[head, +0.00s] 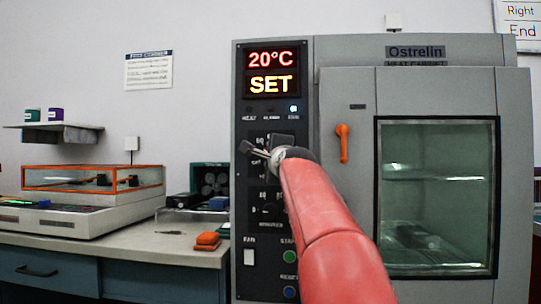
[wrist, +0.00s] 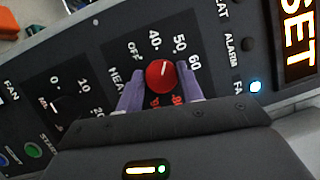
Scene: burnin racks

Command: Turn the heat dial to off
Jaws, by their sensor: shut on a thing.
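The heat dial (wrist: 161,74) is a round red knob on the dark control panel (wrist: 100,75). Its white pointer line aims between the 40 and 50 marks; the OFF mark is to the left of 40. My gripper (wrist: 160,86) has its two purple fingers on either side of the knob, shut on it. In the head view my gripper (head: 266,149) is at the upper part of the panel, and the gripper and red arm hide the heat dial there.
The grey heat cabinet (head: 415,52) has a glass door with an orange handle (head: 343,143) right of the panel. A black timer dial (wrist: 57,103), a white fan switch (head: 249,257) and a green start button (head: 290,257) are below. The display (head: 271,71) reads 20°C SET.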

